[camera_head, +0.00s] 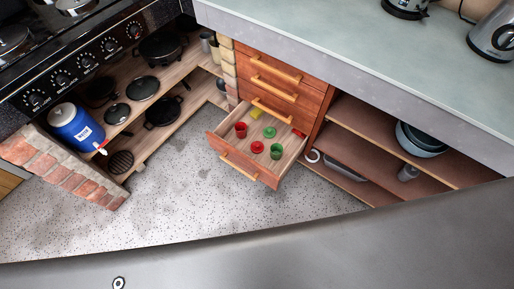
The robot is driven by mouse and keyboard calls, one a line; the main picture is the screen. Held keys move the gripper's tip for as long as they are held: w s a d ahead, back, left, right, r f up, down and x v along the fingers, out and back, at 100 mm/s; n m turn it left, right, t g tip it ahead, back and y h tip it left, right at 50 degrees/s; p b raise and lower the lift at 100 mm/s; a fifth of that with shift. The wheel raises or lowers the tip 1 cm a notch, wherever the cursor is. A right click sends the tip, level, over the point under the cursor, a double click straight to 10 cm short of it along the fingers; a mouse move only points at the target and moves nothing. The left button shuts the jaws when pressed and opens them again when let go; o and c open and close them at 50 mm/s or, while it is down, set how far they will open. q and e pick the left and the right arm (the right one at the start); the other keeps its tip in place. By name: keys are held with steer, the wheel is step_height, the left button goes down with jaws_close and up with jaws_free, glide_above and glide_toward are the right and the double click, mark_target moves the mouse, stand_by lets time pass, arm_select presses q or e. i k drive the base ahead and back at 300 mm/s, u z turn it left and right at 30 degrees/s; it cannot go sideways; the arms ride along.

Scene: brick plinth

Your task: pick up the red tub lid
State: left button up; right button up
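A flat round red lid (257,147) lies in the open drawer (231,154), near its front and middle. A red tub (241,129) stands to its left and a green tub (276,151) to its right. A flat green lid (269,132) lies behind it. Neither of my grippers shows in this view.
A yellow item (256,113) and a small red item (298,133) lie at the drawer's back and right. Shut drawers (273,92) rise above it under the worktop (350,50). Open shelves flank it. A blue canister (76,127) stands left. The speckled floor (180,205) is clear.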

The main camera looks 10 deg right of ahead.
mark_target(257, 147)
steer(key=u, duration=1.5)
steer(key=i, duration=1.5)
steer(key=z, duration=1.6)
